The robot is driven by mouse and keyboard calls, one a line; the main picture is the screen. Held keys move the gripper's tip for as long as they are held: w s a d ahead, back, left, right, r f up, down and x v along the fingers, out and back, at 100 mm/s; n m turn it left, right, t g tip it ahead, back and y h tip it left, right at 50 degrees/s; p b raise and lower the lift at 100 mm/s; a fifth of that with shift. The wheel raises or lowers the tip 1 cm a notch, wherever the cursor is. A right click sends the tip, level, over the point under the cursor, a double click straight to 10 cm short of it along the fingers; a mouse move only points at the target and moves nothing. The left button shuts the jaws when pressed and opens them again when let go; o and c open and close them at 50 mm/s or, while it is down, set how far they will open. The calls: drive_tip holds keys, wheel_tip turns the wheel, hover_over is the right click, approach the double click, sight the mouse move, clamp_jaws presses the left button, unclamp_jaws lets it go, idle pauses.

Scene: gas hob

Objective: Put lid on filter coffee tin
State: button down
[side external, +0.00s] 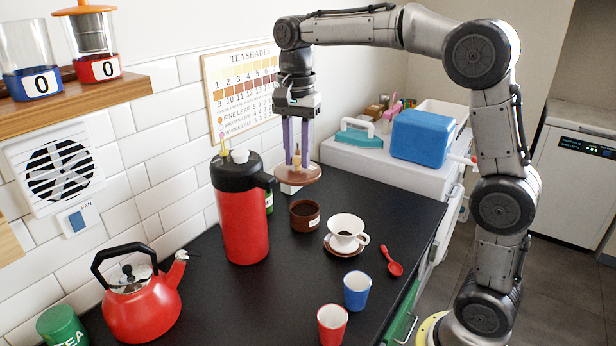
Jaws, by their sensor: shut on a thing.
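My gripper (296,158) points straight down and is shut on the pale knob of a round brown lid (299,176). The lid hangs in the air, roughly level, above the black counter. A short brown tin (304,222) stands upright and open on the counter, with dark contents showing inside. It has a small pale label on its front. In the picture the lid is above the tin and slightly to its left, clearly apart from it.
A tall red flask (243,215) stands close left of the lid. A white dripper (345,232) on a brown saucer is right of the tin. A red spoon (391,262), blue cup (357,290), red cup (332,324) and red kettle (140,305) are nearer. A white block stands behind the lid.

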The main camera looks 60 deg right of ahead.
drive_tip(key=w+d+f+m, duration=0.1)
drive_tip(key=w+d+m, duration=0.1)
drive_tip(key=w+d, duration=0.6)
drive_tip(key=w+d+f+m, duration=0.15)
drive_tip(key=w+d, duration=0.35)
drive_tip(key=d, duration=0.7)
wheel_tip(320, 180, down, 22)
drive_tip(key=shift+s+r, duration=0.2)
drive_tip(key=shift+s, duration=0.05)
drive_tip(key=shift+f, duration=0.55)
idle(0.9)
drive_tip(key=c, duration=0.6)
unclamp_jaws()
wheel_tip(320, 180, up, 14)
